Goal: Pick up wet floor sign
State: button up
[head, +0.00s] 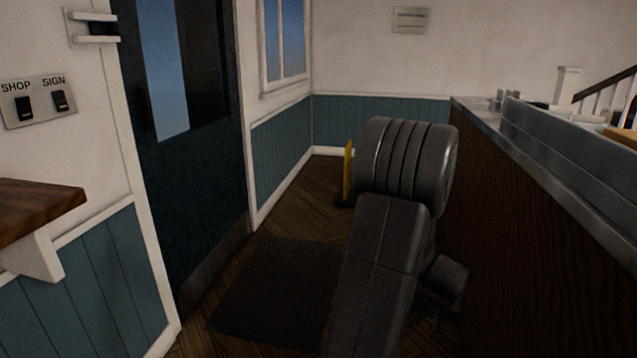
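A yellow upright panel (348,172), which looks like the wet floor sign, stands on the wooden floor near the far wall. Only a narrow strip of it shows, with a dark piece at its foot. My own dark arm covers the rest of it. My gripper's fingers do not show in the head view; only thick arm links fill the middle and lower right.
A dark door mat (275,290) lies by the blue door (190,150) on the left. A long counter (540,220) runs along the right. A wooden shelf (40,205) juts out at the left.

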aim_at(345, 198)
jog(key=i, duration=6.1)
